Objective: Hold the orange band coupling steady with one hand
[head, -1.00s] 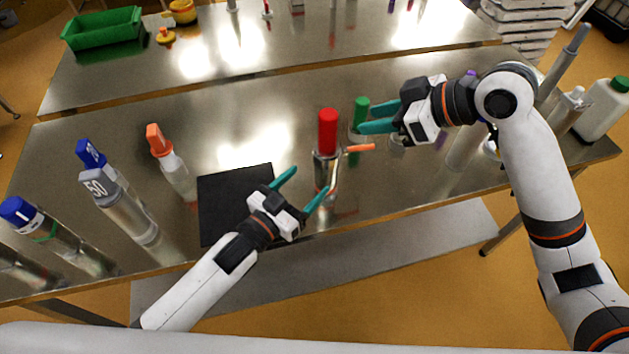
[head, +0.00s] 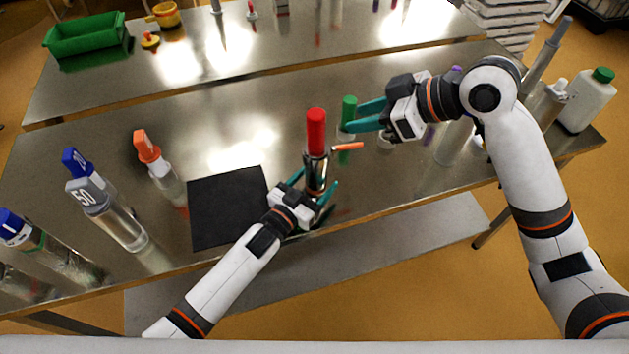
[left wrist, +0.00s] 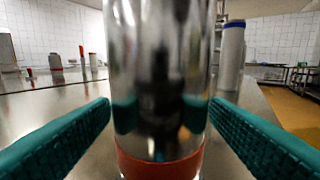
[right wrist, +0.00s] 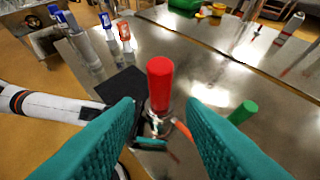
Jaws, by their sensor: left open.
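The orange band coupling is a shiny upright metal cylinder (left wrist: 160,80) with an orange-red band (left wrist: 160,165) low on it, filling the middle of the left wrist view. In the head view its metal body (head: 316,172) stands under a red top (head: 316,132), with an orange-ended lever (head: 348,147) at its right. My left gripper (head: 312,185) is open, with one teal finger on each side of the cylinder; contact cannot be told. My right gripper (head: 360,116) is open and empty, beyond and to the right of the red top, which also shows in the right wrist view (right wrist: 160,85).
A black mat (head: 228,207) lies left of the coupling. A green-topped piece (head: 348,110) stands by the right gripper's fingertips. Several capped cylinders stand at the left. A white bottle (head: 588,103) stands at the right edge. A green bin (head: 86,36) is on the back table.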

